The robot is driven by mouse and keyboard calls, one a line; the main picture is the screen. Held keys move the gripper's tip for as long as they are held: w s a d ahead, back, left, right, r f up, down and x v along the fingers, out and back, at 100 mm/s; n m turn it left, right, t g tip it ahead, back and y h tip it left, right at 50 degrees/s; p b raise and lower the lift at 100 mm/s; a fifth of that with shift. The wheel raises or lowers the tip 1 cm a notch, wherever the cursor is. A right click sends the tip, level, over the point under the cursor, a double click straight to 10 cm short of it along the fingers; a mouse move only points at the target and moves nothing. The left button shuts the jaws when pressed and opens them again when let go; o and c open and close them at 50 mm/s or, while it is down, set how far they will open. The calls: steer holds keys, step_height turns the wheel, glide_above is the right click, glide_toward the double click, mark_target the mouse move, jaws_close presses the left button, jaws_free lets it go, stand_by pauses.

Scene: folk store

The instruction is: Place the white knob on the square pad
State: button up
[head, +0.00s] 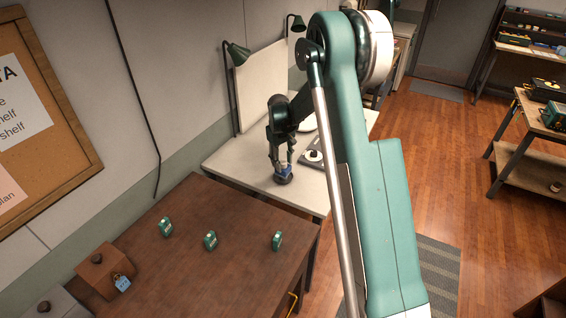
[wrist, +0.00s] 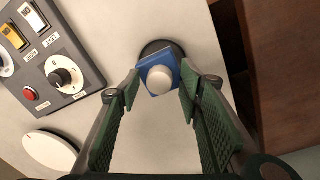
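A white rounded knob (wrist: 160,80) sits over a blue square piece (wrist: 152,68) in the wrist view. A dark round base (wrist: 166,48) shows just behind them. In the head view the blue piece (head: 285,169) is low between my fingers, with the dark base (head: 283,179) under it on the pale table. My gripper (wrist: 158,92) has a finger on each side of the blue piece, very close to it. I cannot tell whether the fingers touch it. I cannot tell whether the knob and blue piece are joined or which thing is the square pad.
A grey control panel (wrist: 50,62) with a dial, switches and a red button is left of the fingers in the wrist view. A white disc (wrist: 50,150) lies below it. A brown table (head: 190,260) with several green items adjoins the pale table (head: 235,170).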

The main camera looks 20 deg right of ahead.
mark_target(282, 164)
steer(key=shift+r, duration=0.1)
step_height(282, 164, up, 12)
steer(key=shift+s+a, duration=0.15)
steer(key=shift+a, duration=0.25)
stand_by(0.3)
stand_by(0.3)
steer(key=shift+r, duration=0.1)
steer(key=s+a+r+m+t, duration=0.1)
steer(key=s+a+r+t, duration=0.1)
steer(key=s+r, duration=0.85)
steer(key=s+a+r+m+t, duration=0.1)
steer(key=s+a+r, duration=0.1)
steer(key=s+r, duration=0.9)
steer(key=s+a+f+t, duration=0.1)
steer(key=s+f+t, duration=0.1)
steer(key=s, duration=1.2)
steer(key=s+a+f+m+t, duration=0.1)
steer(key=s+f+t, duration=0.1)
steer(key=s, duration=1.3)
steer(key=shift+f+m+y, duration=0.3)
steer(key=shift+f+y, duration=0.1)
steer(key=shift+f, duration=0.45)
